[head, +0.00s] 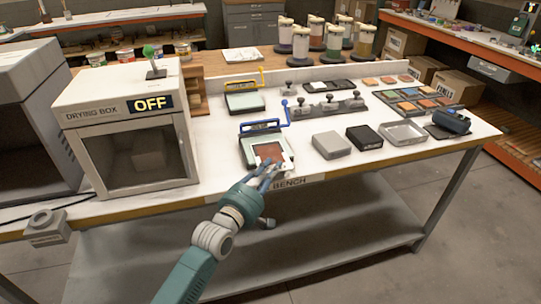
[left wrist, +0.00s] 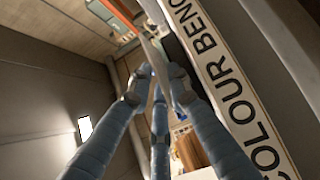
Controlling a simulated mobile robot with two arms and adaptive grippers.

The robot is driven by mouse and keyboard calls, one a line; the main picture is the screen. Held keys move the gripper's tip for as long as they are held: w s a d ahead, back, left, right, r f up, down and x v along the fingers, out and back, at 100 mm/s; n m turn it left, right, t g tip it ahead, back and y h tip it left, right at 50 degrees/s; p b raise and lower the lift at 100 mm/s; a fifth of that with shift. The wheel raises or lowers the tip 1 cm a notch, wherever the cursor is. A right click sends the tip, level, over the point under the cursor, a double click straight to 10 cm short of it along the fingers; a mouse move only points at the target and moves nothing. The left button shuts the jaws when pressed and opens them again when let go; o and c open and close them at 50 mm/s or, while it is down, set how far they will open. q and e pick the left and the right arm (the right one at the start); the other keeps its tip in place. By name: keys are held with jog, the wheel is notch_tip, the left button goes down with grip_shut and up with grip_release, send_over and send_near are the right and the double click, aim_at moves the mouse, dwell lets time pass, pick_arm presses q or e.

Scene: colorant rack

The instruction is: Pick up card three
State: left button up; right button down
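A card with a white border and a red-brown patch (head: 269,153) is at the front of the pale green plate (head: 247,147) of the blue-handled device. No number can be read on it. My left gripper (head: 268,176) reaches in over the bench's front edge, its fingertips at the card's near edge. In the left wrist view, the fingers (left wrist: 160,78) close from both sides on a thin pale sheet seen edge-on, which looks like the card (left wrist: 153,50). Whether the card still touches the plate cannot be told. My right gripper is not in view.
The drying box (head: 130,127), reading OFF, stands to the left on the bench. A grey block (head: 331,145), a black block (head: 364,137) and an open grey tray (head: 403,132) lie to the right. A yellow-handled device (head: 244,101) stands behind. Colour swatches (head: 415,102) lie further right.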

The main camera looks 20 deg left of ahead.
pick_arm(q)
jog(key=shift+w+d+f, duration=0.1)
jog(key=shift+w+d, duration=0.1)
jog(key=shift+w, duration=0.95)
jog(key=shift+s, duration=0.1)
grip_shut()
